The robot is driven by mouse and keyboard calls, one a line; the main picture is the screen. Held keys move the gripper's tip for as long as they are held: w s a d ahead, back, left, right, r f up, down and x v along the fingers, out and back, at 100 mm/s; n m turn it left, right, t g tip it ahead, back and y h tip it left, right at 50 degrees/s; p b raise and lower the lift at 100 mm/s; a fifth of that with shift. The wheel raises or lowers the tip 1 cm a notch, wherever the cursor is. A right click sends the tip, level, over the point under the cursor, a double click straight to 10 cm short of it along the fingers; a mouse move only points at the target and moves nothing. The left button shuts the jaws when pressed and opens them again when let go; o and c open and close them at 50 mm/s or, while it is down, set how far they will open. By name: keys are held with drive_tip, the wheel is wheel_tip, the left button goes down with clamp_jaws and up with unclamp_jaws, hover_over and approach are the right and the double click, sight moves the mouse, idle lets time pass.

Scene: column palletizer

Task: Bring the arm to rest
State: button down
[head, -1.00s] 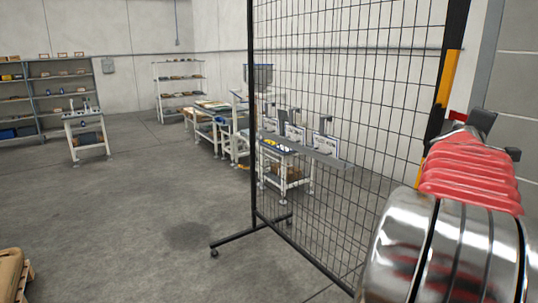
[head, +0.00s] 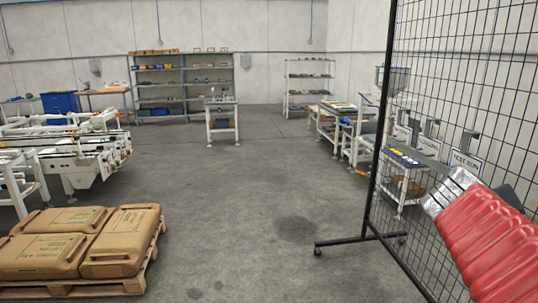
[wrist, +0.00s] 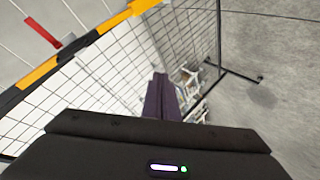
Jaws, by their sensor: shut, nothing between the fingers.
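My gripper (wrist: 160,80) shows in the wrist view as dark fingers closed together, with nothing between them. My arm, with its red ribbed cover (head: 490,240), fills the lower right of the head view, raised in front of a wire mesh fence. The gripper's fingers cannot be made out in the head view. In the wrist view the fingers overlap the mesh fence (wrist: 190,35) behind them; I cannot tell the gap.
The mesh fence (head: 440,90) stands at right on a black foot (head: 345,241). A pallet (head: 75,289) with brown sacks (head: 125,240) is at lower left. A white conveyor (head: 95,150) stands behind it. Benches and shelves (head: 185,85) line the back. The middle floor is clear.

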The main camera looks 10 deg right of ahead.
drive_tip(key=s+a+f+n+y, duration=0.1)
drive_tip(key=a+f, duration=0.4)
drive_tip(key=a, duration=0.6)
drive_tip(key=s+a+f+n+y, duration=0.1)
drive_tip(key=s+a+f+y, duration=0.2)
drive_tip(key=a, duration=0.9)
drive_tip(key=s+a+f+n+y, duration=0.1)
drive_tip(key=a+f+y, duration=0.6)
drive_tip(key=a, duration=0.5)
wheel_tip(320, 180, down, 2)
drive_tip(key=shift+s+a+n, duration=0.25)
drive_tip(key=shift+s+n, duration=0.15)
